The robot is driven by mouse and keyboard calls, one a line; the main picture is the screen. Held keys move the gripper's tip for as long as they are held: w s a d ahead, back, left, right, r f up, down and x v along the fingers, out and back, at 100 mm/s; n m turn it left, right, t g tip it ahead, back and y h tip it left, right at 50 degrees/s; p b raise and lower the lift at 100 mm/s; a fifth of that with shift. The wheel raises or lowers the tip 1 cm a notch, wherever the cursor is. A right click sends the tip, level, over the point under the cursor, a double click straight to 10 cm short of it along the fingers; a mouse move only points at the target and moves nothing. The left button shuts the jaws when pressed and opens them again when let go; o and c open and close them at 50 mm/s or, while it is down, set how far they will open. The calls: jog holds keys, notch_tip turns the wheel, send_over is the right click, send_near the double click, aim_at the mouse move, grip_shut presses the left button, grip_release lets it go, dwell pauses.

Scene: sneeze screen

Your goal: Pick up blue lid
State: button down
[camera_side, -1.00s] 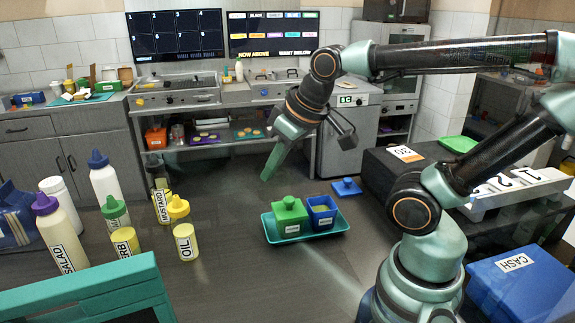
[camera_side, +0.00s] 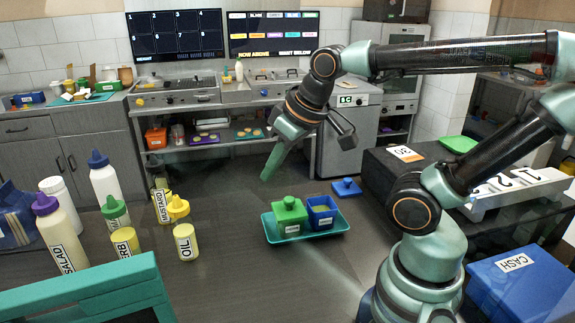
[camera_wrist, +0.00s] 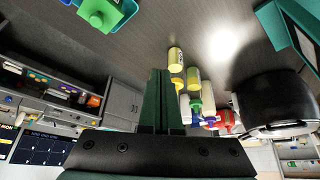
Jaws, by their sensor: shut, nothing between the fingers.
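The blue lid (camera_side: 346,187) lies flat on the counter with its knob up, behind and to the right of the teal tray (camera_side: 286,238). On the tray stand an open blue container (camera_side: 321,213) and a green container (camera_side: 290,217) with its green lid on. My gripper (camera_side: 268,176) is shut and empty, in the air left of the blue lid and behind the tray. In the wrist view my shut fingers (camera_wrist: 160,80) point at the bottles. The green lid (camera_wrist: 97,18) shows at the top left there; the blue lid is out of that view.
Several sauce bottles stand at the left, among them a yellow oil bottle (camera_side: 185,241). A black box (camera_side: 400,172) stands right of the blue lid. A blue cash box (camera_side: 522,287) is at the lower right. The counter between bottles and tray is clear.

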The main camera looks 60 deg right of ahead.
dwell(0.3)
jog(key=shift+c, duration=2.3)
grip_release()
jog(key=w+d+f+m+g+h, duration=0.1)
jog(key=w+d+m+g, duration=0.3)
jog(key=d, duration=0.7)
jog(key=w+d+m, duration=0.2)
jog(key=d+m, duration=0.4)
jog(key=d, duration=0.5)
jog(key=s+d+f+m+g+y, duration=0.1)
jog(key=s+d+f+m, duration=0.35)
jog(key=d, duration=0.45)
jog(key=s+d+f+m+g, duration=0.1)
jog(key=s+d+f+m, duration=0.3)
jog(key=d, duration=0.5)
jog(key=shift+n, duration=0.25)
jog(key=f, duration=0.4)
jog(key=w+f, duration=0.1)
jog(key=f, duration=0.1)
jog(key=shift+w+d+f, duration=0.1)
jog(key=shift+d+f, duration=0.1)
jog(key=shift+d, duration=0.15)
jog(key=shift+d+f, duration=0.2)
jog(key=shift+f, duration=3.05)
